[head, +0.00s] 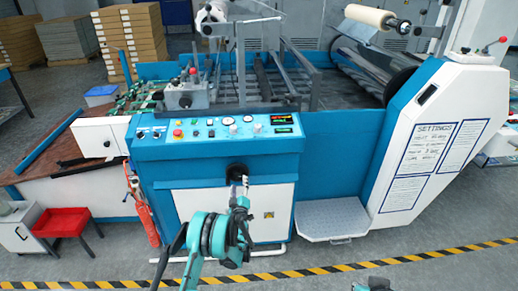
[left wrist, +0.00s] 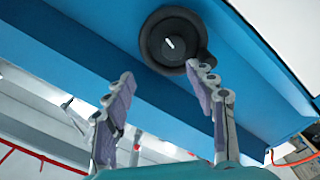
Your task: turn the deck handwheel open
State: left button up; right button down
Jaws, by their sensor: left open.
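The deck handwheel (head: 237,171) is a round black wheel on the blue front of the laminating machine, below the control panel. In the left wrist view the handwheel (left wrist: 163,22) shows a dark hub with a white mark and a knob-like bulge at its lower right. My left gripper (head: 239,187) is in front of the wheel and partly covers it in the head view. In the left wrist view the left gripper (left wrist: 163,75) is open and empty. Its right fingertip overlaps the wheel's lower right edge; contact cannot be told. Its left fingertip is apart from the wheel.
The control panel (head: 215,128) with buttons and gauges sits above the wheel. A grey step plate (head: 333,219) juts out at the right. Open floor lies in front, crossed by striped tape.

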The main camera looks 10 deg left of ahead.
pick_arm(q)
jog(key=s+d+r+m+h+p, duration=0.1)
jog(key=d+r+m+h, duration=0.1)
jog(key=r, duration=0.6)
jog(key=s+d+r+m+h+p, duration=0.1)
jog(key=s+d+r+m+h, duration=0.1)
jog(key=r, duration=0.7)
jog(key=s+d+r+m+h+p, duration=0.1)
jog(key=s+d+r+m+h, duration=0.1)
jog(key=d+r, duration=0.3)
notch_tip(320, 180, up, 4)
jog(key=shift+d+r+m+g+h+p, duration=0.15)
jog(key=shift+d+m+g+h+p, duration=0.2)
jog(key=shift+m, duration=0.45)
jog(key=shift+a, duration=0.1)
